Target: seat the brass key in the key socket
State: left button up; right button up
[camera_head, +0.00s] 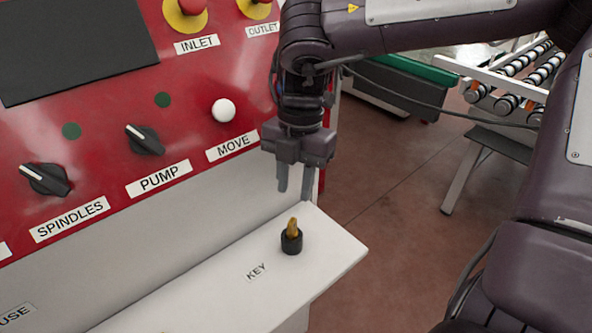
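The brass key (292,225) stands roughly upright in the black round key socket (291,243) on the white ledge, beside the KEY label. Its lower part is hidden inside the socket, so I cannot tell how deep it sits. My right gripper (295,188) points down just above and behind the key, apart from it. Its two fingers are spread with an empty gap between them. My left gripper is not in view.
The white ledge (215,290) juts out below the red control panel (95,150), which carries knobs and a white MOVE button (223,110). A roller conveyor (510,85) stands at the back right. Floor is open right of the ledge.

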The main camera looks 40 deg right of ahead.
jog(key=shift+w+d+r, duration=0.1)
jog(key=shift+d+r, duration=0.05)
jog(key=shift+r, duration=0.6)
jog(key=shift+d+r, duration=0.1)
jog(key=shift+r, duration=0.65)
